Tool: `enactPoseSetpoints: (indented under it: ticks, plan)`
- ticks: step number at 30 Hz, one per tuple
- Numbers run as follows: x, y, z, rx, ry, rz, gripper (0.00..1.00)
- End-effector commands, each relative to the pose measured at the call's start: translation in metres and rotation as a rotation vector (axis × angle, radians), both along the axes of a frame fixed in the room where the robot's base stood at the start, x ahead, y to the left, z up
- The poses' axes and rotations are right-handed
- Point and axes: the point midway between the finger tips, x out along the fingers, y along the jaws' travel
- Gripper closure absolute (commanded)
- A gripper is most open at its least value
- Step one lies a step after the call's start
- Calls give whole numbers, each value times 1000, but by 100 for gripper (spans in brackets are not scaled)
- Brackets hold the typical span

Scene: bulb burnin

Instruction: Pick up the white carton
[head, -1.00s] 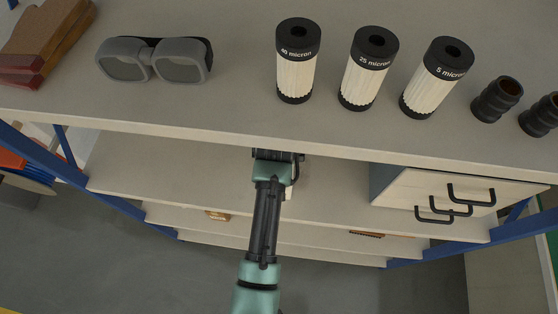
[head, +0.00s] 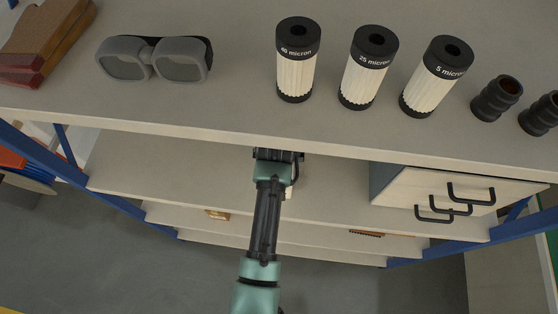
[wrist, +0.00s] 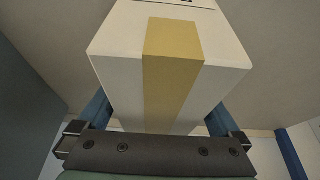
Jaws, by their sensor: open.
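The white carton (wrist: 118,60) fills the middle of the wrist view. It has a tan stripe of tape down its near face and over its top. My gripper (wrist: 158,118) is open, with one blue finger to each side of the carton's lower part. The fingertips are partly hidden by the carton, and I cannot tell whether they touch it. In the head view my gripper (head: 278,155) reaches in under the worktop's front edge, above the upper shelf. The carton is mostly hidden there by my arm and the worktop.
The worktop (head: 200,115) overhangs the gripper. It bears grey goggles (head: 155,60), several filter cartridges (head: 296,60) and black fittings (head: 497,98). A drawer unit (head: 425,190) stands right on the upper shelf (head: 150,170). Blue frame posts (head: 65,165) flank the shelves.

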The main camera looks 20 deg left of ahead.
Motion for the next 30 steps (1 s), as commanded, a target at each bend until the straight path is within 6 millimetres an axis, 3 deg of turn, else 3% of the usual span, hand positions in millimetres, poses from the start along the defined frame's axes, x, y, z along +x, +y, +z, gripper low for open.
enactPoseSetpoints:
  ticks: [5, 19, 30]
  plan:
    - [0, 0, 0, 0, 0, 0, 0]
    - [0, 0, 0, 0, 0, 0, 83]
    - [1, 1, 7, 1, -5, 2, 83]
